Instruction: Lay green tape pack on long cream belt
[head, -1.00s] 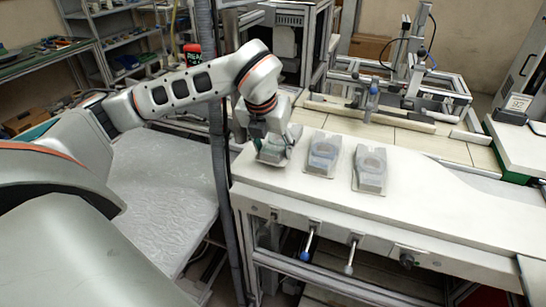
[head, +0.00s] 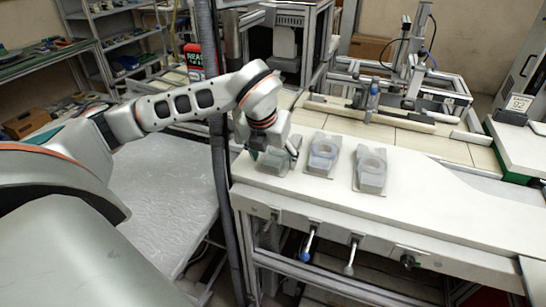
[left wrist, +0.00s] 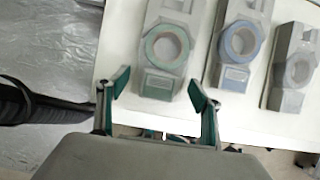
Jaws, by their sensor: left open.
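The green tape pack (head: 291,152) is the leftmost of three grey packs on the white bench, partly hidden by my gripper in the head view. In the left wrist view the green tape pack (left wrist: 165,72) lies flat, with a green-edged ring and a green label. My left gripper (left wrist: 158,84) is open and empty, its fingers on either side of the pack's near end. In the head view my left gripper (head: 264,157) is low over the pack. The long cream belt (head: 430,143) runs behind the bench. My right gripper is out of view.
A blue tape pack (head: 322,153) and a grey-blue pack (head: 370,168) stand to the right of the green one. A metal frame (head: 395,95) stands over the far belt. A dark post (head: 220,160) rises left of the bench. The bench's right part is clear.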

